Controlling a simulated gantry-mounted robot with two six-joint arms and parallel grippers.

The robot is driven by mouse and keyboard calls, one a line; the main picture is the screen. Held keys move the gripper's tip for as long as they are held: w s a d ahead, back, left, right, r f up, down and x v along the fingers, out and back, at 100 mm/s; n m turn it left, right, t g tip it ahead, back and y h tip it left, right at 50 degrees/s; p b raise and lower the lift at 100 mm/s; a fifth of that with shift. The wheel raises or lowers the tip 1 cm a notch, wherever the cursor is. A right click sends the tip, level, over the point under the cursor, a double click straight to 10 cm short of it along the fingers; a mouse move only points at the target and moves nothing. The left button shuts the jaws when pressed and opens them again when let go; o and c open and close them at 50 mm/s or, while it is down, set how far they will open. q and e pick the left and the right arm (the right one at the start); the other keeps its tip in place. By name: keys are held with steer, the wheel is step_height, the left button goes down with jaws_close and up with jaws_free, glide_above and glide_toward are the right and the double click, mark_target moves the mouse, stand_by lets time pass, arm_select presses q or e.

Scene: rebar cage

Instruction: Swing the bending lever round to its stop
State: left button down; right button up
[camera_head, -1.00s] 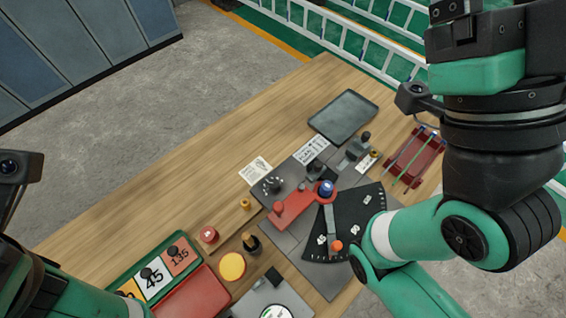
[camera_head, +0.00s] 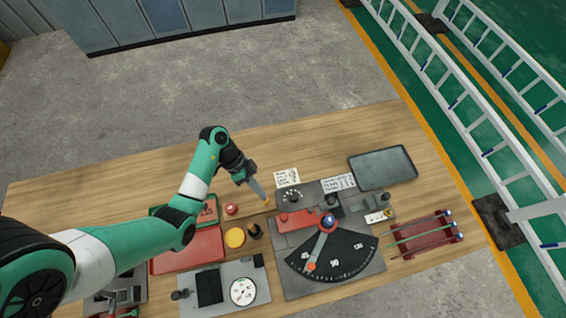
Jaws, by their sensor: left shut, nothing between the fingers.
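The bending lever is a grey bar (camera_head: 319,243) running from a blue-topped pivot (camera_head: 328,220) to an orange knob (camera_head: 310,266). It lies over a black fan-shaped angle plate (camera_head: 335,258) with white number labels; the knob is over the plate's left part, near its lower edge. My left gripper (camera_head: 258,190) is shut and empty, above the wooden table, to the upper left of the lever and well apart from it. Its tips are close to a small brass peg (camera_head: 267,202); I cannot tell whether they touch. My right gripper is out of view.
A red block (camera_head: 297,220) and black knobs stand beside the pivot. A red rack with rods (camera_head: 420,235) is on the right, a dark tray (camera_head: 383,168) behind. A red tray (camera_head: 188,250), yellow button (camera_head: 235,237) and dial gauge (camera_head: 243,291) lie left. The table's back left is clear.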

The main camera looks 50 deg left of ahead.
arm_select(q)
steer(key=b+x, duration=0.3)
steer(key=x, duration=0.6)
steer(key=shift+w+f, duration=0.1)
steer(key=shift+f, duration=0.1)
